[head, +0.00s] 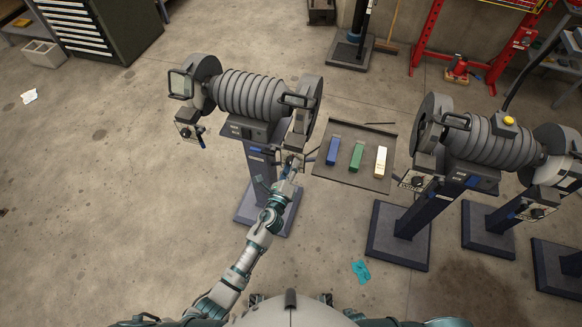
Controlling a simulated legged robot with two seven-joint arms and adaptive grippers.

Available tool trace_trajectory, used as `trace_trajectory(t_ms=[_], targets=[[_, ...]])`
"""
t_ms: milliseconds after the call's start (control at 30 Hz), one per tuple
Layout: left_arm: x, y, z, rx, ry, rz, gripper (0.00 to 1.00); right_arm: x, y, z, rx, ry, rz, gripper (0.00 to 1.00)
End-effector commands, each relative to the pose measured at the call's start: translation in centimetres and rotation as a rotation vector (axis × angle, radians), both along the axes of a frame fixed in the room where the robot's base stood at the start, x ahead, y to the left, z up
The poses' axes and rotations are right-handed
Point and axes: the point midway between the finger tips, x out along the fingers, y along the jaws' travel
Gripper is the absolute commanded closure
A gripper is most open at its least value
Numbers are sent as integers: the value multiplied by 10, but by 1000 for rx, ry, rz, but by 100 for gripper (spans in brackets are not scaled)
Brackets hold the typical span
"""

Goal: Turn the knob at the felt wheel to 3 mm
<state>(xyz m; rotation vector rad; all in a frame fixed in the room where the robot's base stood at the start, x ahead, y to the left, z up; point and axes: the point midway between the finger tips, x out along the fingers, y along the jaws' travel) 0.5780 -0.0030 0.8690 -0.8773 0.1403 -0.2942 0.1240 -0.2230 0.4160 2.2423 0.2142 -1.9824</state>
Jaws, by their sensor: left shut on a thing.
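A grey double-wheel grinder (254,95) stands on a dark pedestal left of centre. A small plate with a knob (293,160) sits below its right wheel (304,108). My left arm reaches up from the bottom, and my left gripper (288,171) is at this knob, shut on it. The fingers hide much of the knob, and its scale is too small to read. I cannot tell from this view which wheel is the felt one. My right gripper is out of view.
A second grinder (490,143) stands at the right, with knob plates (416,182) below its wheels. Between the machines a tray (330,171) holds blue, green and cream bars. A teal cloth (361,271) lies on the floor. The floor at left is open.

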Motion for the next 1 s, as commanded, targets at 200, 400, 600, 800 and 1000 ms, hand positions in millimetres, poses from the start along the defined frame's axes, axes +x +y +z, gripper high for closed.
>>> trace_trajectory(t_ms=[200,400,600,800,1000], targets=[[1,0,1,-195,63,3,97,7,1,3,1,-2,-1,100],[1,1,1,-377,123,4,97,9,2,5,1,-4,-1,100],[1,2,1,-550,180,6,97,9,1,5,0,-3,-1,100],[1,2,2,-701,229,7,97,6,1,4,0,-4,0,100],[1,3,1,-810,266,8,97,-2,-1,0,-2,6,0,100]])
